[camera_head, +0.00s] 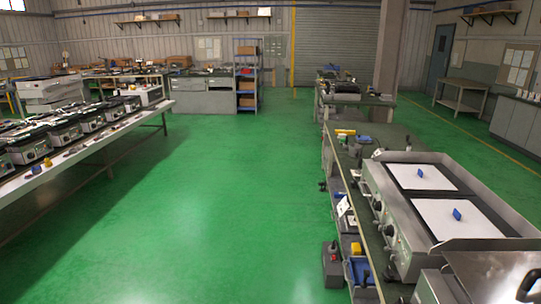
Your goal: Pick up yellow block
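A yellow block-like piece (345,132) lies on the long right-hand workbench, near its left edge and behind the steel heating unit. A smaller yellow item (356,248) shows low at the bench's left side, above a blue bin. Neither of my grippers can be made out in this view.
The steel heating unit (388,208) with two white plates fills the right bench. The left table (140,121) carries several appliances. The green floor (230,190) between is clear.

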